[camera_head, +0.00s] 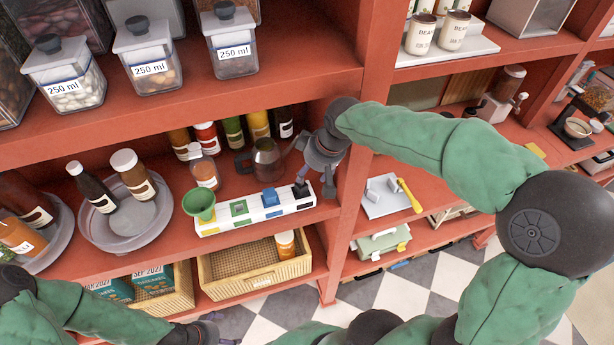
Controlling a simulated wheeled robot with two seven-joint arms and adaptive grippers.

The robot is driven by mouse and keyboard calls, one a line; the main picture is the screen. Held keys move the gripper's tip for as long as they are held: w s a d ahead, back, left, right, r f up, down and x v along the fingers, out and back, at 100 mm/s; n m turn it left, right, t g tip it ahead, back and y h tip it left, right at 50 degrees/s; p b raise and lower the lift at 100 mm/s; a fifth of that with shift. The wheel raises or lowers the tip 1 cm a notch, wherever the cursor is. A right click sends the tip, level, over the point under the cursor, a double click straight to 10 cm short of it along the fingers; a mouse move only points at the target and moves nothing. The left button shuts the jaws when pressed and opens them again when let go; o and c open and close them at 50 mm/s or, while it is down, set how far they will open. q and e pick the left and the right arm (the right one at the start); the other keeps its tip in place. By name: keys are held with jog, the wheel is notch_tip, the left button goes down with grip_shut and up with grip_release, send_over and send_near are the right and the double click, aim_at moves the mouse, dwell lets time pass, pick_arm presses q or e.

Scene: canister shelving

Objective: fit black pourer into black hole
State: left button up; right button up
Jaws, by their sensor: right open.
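A long white block (222,228) lies along the front of the middle shelf, with coloured square sections on its top. A small black piece, seemingly the black pourer (300,190), is at the block's right end, at the black section. I cannot tell whether it sits in the black hole or above it. A blue piece (269,198) and a green section (239,208) are to its left. A green funnel (200,204) stands at the left end. My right gripper (315,170) is open just above and right of the black piece. My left gripper (212,330) is low at the bottom edge, partly hidden.
Bottles and a glass jug (267,158) stand behind the block. A red upright (352,190) is close to the right of my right gripper. A round clear tray (127,222) with bottles is to the left. A wicker basket (255,278) is below.

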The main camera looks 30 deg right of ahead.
jog(key=shift+v, duration=0.95)
